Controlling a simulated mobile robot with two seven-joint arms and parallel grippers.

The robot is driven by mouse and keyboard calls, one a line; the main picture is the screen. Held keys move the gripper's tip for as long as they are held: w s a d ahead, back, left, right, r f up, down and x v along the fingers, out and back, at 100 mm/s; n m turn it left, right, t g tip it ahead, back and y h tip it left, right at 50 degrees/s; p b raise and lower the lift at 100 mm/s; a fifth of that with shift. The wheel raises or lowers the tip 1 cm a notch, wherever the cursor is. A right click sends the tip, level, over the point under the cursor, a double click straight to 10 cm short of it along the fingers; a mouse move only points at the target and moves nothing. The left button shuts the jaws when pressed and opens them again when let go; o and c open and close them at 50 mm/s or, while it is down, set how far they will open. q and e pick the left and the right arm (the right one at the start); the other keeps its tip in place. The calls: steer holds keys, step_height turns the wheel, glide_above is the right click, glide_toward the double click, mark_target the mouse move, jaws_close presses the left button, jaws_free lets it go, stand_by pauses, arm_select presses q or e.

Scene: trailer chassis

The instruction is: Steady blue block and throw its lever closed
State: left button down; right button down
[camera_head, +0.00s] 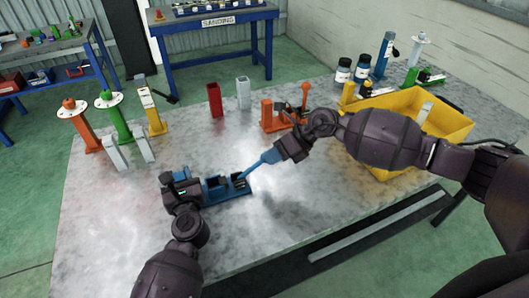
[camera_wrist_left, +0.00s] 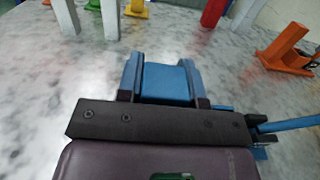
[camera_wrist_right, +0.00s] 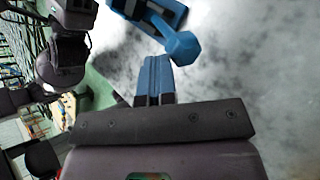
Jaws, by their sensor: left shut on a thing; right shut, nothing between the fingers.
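The blue block (camera_head: 216,190) lies on the metal table, its left end in my left gripper (camera_head: 186,191). In the left wrist view the fingers of my left gripper (camera_wrist_left: 163,92) flank the blue block (camera_wrist_left: 165,80) and are shut on it. Its blue lever (camera_head: 254,167) sticks out from the block's right end, up and to the right. My right gripper (camera_head: 279,154) is shut and empty by the lever's far end. In the right wrist view the fingertips (camera_wrist_right: 156,68) are close beside the lever's knob (camera_wrist_right: 182,46); I cannot tell whether they touch.
An orange clamp-like piece (camera_head: 284,117) stands just behind my right gripper. A yellow bin (camera_head: 455,124) is at the right. Red (camera_head: 214,101) and grey (camera_head: 243,93) blocks stand behind, and orange, green and yellow pieces at the left. The table's front middle is clear.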

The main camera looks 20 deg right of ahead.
steer(key=shift+a, duration=0.2)
steer(key=shift+s+a+f, duration=0.1)
steer(key=shift+a+f, duration=0.1)
steer(key=shift+a, duration=0.45)
steer(key=shift+s+r, duration=0.1)
steer(key=s+d+r, duration=0.4)
steer(key=d+r, duration=0.2)
steer(key=r, duration=0.3)
steer(key=shift+s+d, duration=0.2)
steer(key=shift+s, duration=0.05)
steer(key=shift+r, duration=0.1)
stand_by(0.5)
